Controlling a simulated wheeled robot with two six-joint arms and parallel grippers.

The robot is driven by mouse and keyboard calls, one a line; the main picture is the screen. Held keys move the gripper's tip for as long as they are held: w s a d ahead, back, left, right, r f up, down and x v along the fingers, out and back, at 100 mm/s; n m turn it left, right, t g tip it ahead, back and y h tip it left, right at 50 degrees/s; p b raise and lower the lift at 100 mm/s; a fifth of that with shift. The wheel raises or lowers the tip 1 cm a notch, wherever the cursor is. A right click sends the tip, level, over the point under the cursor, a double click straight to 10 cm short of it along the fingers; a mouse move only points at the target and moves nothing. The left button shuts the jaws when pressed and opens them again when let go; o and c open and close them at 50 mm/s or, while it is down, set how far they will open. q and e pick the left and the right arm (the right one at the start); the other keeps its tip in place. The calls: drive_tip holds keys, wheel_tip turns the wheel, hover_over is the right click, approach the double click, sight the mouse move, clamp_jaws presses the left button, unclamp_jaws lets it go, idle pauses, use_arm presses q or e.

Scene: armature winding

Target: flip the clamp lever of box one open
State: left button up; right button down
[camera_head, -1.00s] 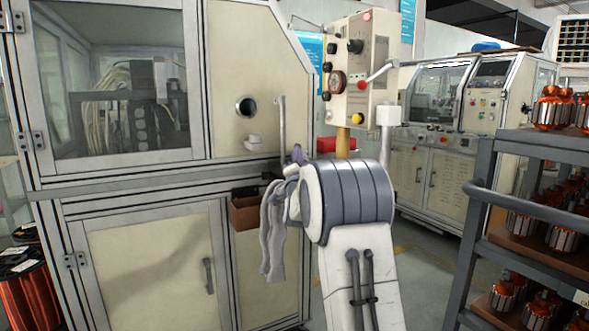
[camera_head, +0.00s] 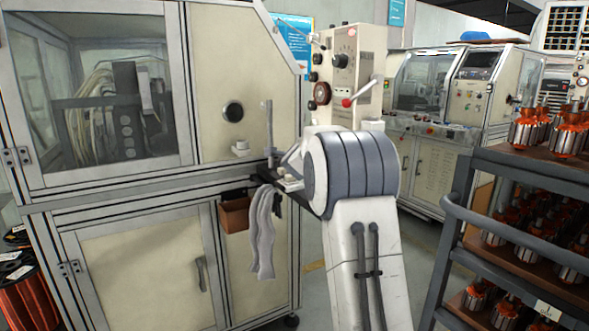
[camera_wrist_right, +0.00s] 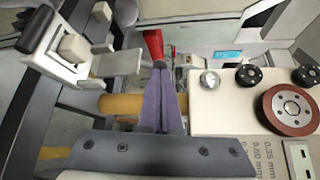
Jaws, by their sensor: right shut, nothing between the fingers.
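My right gripper (camera_wrist_right: 163,100) has its purple fingers pressed together and empty in the wrist view. A red tapered piece (camera_wrist_right: 153,47) stands just beyond the fingertips; I cannot tell whether they touch. To the left is a pale clamp-like fitting (camera_wrist_right: 70,55) with a black-ended lever (camera_wrist_right: 36,28). I cannot tell which part is box one. In the head view my right arm hides its gripper. Small pale fittings (camera_head: 290,183) on a dark ledge show beside the arm. My left gripper is not in view.
A control box (camera_head: 345,60) with dials and a red-knobbed lever (camera_head: 362,93) stands behind my arm; its red-rimmed dial (camera_wrist_right: 290,105) is close right of the fingers. Grey cloth (camera_head: 262,230) hangs from the machine (camera_head: 130,190). An armature rack (camera_head: 470,215) is at the right.

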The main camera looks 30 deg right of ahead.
use_arm(q)
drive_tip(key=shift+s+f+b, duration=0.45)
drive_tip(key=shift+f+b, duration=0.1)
drive_tip(key=shift+b, duration=0.6)
use_arm(e)
drive_tip(key=v, duration=1.4)
drive_tip(key=shift+a, duration=0.15)
drive_tip(key=shift+w, duration=0.1)
